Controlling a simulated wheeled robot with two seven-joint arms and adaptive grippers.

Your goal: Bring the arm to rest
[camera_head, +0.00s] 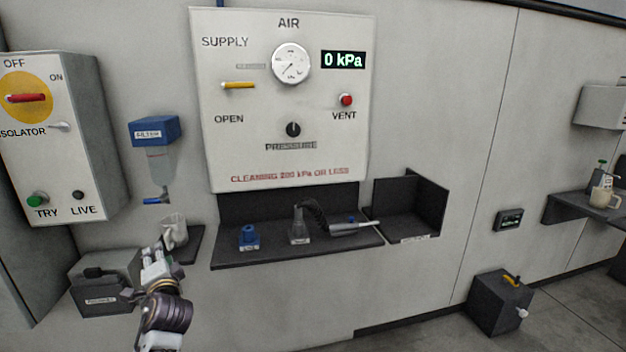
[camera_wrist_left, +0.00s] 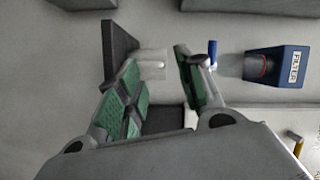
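My left gripper (camera_head: 155,254) is in the lower left of the head view, just in front of and below a white cup (camera_head: 174,231). The cup stands on a small dark shelf (camera_head: 191,246) on the wall. In the left wrist view the two green-padded fingers of the gripper (camera_wrist_left: 155,64) are apart, with nothing held between the pads. The cup (camera_wrist_left: 151,61) shows between and beyond the fingertips. I cannot tell whether a finger touches it. My right gripper is not in view.
A blue-topped filter (camera_head: 155,133) hangs above the cup. A grey box (camera_head: 103,282) is left of my gripper. The isolator box (camera_head: 88,140) is at far left. A long dark shelf (camera_head: 300,250) under the air panel (camera_head: 225,150) holds small items. The wall below is clear.

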